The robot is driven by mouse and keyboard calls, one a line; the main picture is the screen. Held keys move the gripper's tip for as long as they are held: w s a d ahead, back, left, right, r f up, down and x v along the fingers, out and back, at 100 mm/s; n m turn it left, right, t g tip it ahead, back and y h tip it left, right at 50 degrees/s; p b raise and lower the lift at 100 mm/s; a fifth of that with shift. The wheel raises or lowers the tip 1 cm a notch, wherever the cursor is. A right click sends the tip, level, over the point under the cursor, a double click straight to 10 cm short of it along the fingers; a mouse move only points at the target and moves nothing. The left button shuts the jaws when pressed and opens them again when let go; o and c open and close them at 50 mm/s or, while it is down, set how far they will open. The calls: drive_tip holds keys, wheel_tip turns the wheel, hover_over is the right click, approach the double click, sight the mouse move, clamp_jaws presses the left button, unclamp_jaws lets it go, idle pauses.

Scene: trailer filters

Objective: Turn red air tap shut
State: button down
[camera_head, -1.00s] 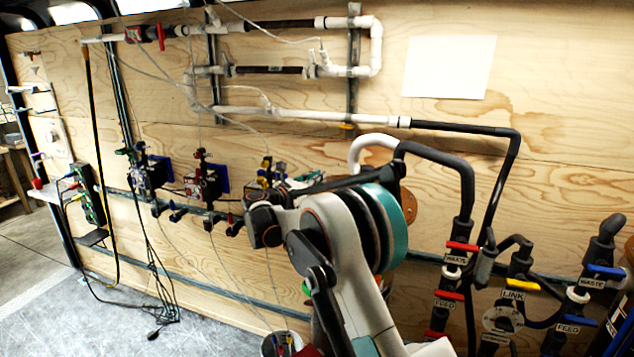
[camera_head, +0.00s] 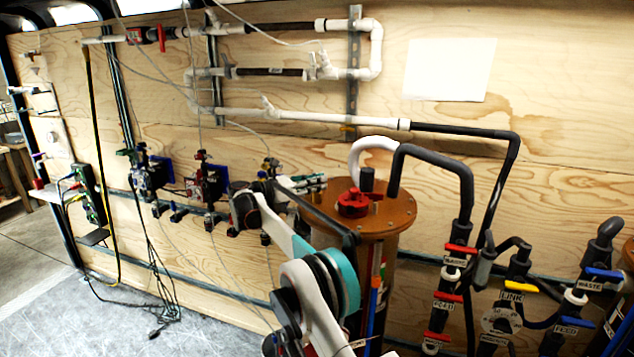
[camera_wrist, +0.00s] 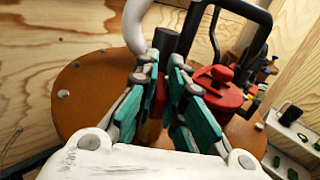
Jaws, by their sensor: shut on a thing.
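My gripper (camera_wrist: 160,105) has green-padded fingers close together over the brown round lid (camera_wrist: 85,90) in the wrist view. A small red part (camera_wrist: 152,133), which I take to be the red air tap, shows between the fingers, mostly hidden by them. My gripper is shut on it; how far it is turned cannot be told. In the head view my gripper (camera_head: 316,182) is at the left side of the brown lid (camera_head: 392,219). A larger red knob (camera_head: 353,203) sits on the lid; it also shows right of the fingers in the wrist view (camera_wrist: 218,88).
A white hose (camera_head: 366,148), a black pipe (camera_head: 437,160) and a black post (camera_head: 367,180) rise around the lid, close to my gripper. Labelled valves with red handles (camera_head: 461,248) stand at right. Coloured taps line the wall at left. The left floor is mostly clear.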

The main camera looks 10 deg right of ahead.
drive_tip(key=shift+m+g, duration=0.3)
drive_tip(key=shift+g, duration=0.1)
idle(0.3)
drive_tip(key=c, duration=1.7)
unclamp_jaws()
drive_tip(key=shift+s+n+t+y+b, duration=0.1)
drive_tip(key=shift+n+t+y+b, duration=0.3)
drive_tip(key=shift+n+t, duration=0.7)
